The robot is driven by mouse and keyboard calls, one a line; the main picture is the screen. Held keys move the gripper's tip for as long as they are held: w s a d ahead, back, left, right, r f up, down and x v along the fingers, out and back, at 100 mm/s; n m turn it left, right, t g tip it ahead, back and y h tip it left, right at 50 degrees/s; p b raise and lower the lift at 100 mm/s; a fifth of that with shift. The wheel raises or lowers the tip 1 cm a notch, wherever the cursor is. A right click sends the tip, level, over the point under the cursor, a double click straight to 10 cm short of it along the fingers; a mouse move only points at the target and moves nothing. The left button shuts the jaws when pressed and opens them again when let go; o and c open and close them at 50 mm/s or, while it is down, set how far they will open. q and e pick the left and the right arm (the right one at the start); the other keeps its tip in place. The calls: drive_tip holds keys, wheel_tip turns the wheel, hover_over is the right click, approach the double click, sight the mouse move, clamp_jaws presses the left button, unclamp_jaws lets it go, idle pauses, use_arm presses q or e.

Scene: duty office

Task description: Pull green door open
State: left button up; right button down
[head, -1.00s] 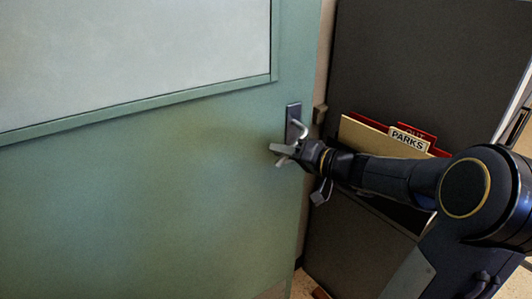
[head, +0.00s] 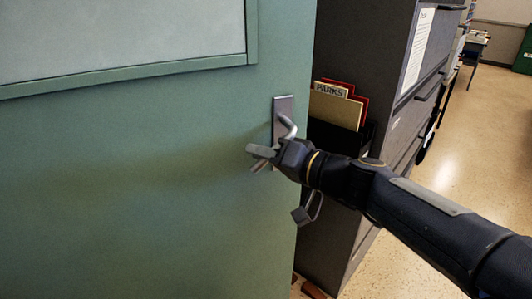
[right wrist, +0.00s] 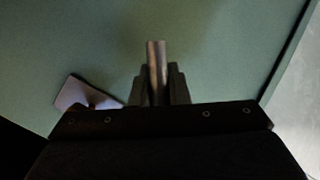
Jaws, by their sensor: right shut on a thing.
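The green door (head: 150,190) fills the left of the head view, with a pale window panel (head: 120,35) in its upper part. The handle's plate (right wrist: 85,95) shows at lower left there. My left gripper is out of view.
A dark filing cabinet (head: 385,50) stands just right of the door edge. A holder on its side carries folders marked PARKS (head: 335,105). Open speckled floor (head: 480,140) runs along the right, with a table (head: 474,45) farther back.

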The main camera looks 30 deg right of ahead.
drive_tip(key=shift+w+d, duration=0.1)
drive_tip(key=shift+d, duration=0.05)
drive_tip(key=c, duration=1.4)
unclamp_jaws()
drive_tip(key=v, duration=0.8)
drive_tip(key=shift+p, duration=0.35)
